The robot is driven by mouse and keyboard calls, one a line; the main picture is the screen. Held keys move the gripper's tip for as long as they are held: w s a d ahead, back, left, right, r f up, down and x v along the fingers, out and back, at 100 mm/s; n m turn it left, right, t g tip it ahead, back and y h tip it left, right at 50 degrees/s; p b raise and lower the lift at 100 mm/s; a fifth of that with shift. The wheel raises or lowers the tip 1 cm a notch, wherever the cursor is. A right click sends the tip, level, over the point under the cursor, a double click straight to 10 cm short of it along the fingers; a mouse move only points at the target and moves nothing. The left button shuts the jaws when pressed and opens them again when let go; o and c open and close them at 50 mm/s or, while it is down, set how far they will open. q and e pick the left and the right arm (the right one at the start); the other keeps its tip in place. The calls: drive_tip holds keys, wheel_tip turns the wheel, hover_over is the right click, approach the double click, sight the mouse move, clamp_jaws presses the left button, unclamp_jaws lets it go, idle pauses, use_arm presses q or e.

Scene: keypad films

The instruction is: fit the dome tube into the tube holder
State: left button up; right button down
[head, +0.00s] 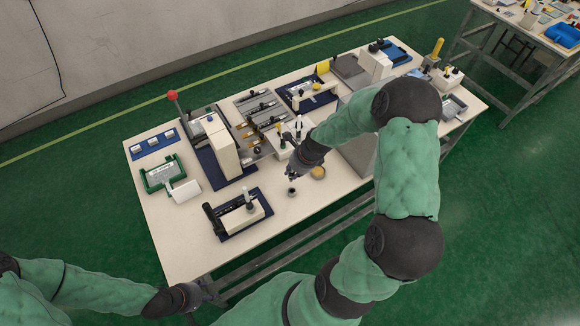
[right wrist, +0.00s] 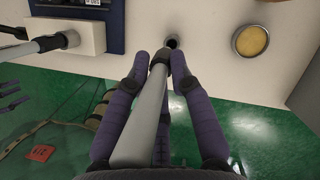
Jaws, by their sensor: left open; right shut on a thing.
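My right gripper (head: 292,173) is shut on a grey tube, taken to be the dome tube (right wrist: 140,122); it also shows in the right wrist view (right wrist: 160,62). The tube has a black ring near its far end and points down towards the table. A small dark round piece (head: 291,191) lies just beyond that end; I cannot tell whether they touch. A white block (head: 236,218) on a dark blue base, perhaps the tube holder, stands to the left with another upright grey tube in it. My left gripper (head: 203,292) is open, below the table's front edge.
A round tin with yellow contents (head: 318,172) lies right of the held tube. A white block device (head: 222,150) and a green-framed tray (head: 163,174) stand further left. Several tools fill the back. The table's front left strip (head: 180,245) is clear.

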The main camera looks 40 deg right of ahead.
drive_tip(key=shift+s+r, duration=0.1)
drive_tip(key=shift+s, duration=0.1)
drive_tip(key=shift+w+p, duration=0.15)
drive_tip(key=shift+p, duration=0.2)
drive_tip(key=shift+r+p, duration=0.15)
drive_tip(key=shift+p, duration=2)
drive_tip(key=shift+f, duration=0.3)
drive_tip(key=shift+f+b, duration=1.85)
drive_tip(key=shift+f, duration=0.95)
drive_tip(key=shift+p, duration=0.9)
drive_tip(key=shift+f+b, duration=1.55)
drive_tip(key=shift+f, duration=0.3)
